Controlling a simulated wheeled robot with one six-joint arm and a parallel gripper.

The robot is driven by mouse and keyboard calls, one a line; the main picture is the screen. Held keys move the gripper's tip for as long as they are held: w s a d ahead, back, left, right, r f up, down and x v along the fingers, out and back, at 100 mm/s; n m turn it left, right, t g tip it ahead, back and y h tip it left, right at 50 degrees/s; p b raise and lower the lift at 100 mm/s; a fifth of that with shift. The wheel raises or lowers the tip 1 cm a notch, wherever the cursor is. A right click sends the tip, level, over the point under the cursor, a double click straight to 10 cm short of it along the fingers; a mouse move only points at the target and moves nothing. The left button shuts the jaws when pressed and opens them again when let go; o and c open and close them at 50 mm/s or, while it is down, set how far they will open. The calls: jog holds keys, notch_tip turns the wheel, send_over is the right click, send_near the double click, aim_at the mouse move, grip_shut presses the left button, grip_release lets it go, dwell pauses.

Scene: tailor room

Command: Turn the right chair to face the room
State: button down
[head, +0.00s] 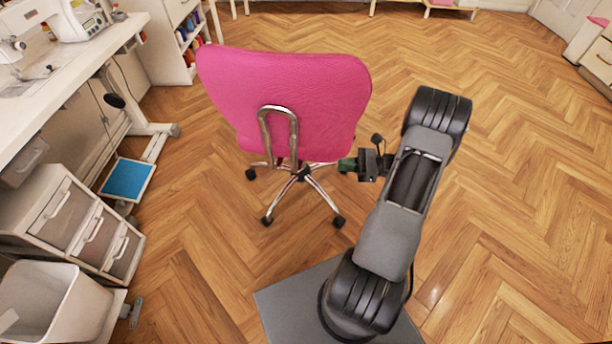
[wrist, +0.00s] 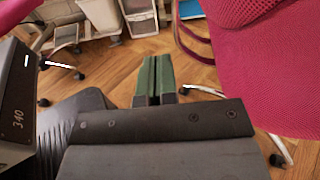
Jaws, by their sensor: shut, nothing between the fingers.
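The pink swivel chair (head: 285,95) stands in the middle of the head view on a chrome star base (head: 300,175) with black casters. Its broad backrest, with a chrome bracket, is turned towards me, so the seat is mostly hidden. My gripper (head: 347,164) is low at the right side of the chair, close to its base. In the wrist view my gripper (wrist: 153,78) has green fingers together and empty. Pink chair fabric (wrist: 270,65) fills the right of that view. I cannot tell whether the fingers touch the chair.
A white sewing table (head: 60,85) stands at the left, with a blue pedal (head: 128,180) beneath it. A drawer unit (head: 85,225) and a white bin (head: 60,300) stand at the lower left. Shelves (head: 185,35) stand behind. The wooden floor at the right is clear.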

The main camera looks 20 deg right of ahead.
jog(key=w+a+f+m+t+b, duration=0.1)
jog(key=w+a+f+t+b, duration=0.1)
jog(key=w+a, duration=0.5)
jog(key=shift+w+a+f+m+b, duration=0.4)
jog(key=shift+a+f+b, duration=0.15)
jog(key=shift+a+b, duration=0.65)
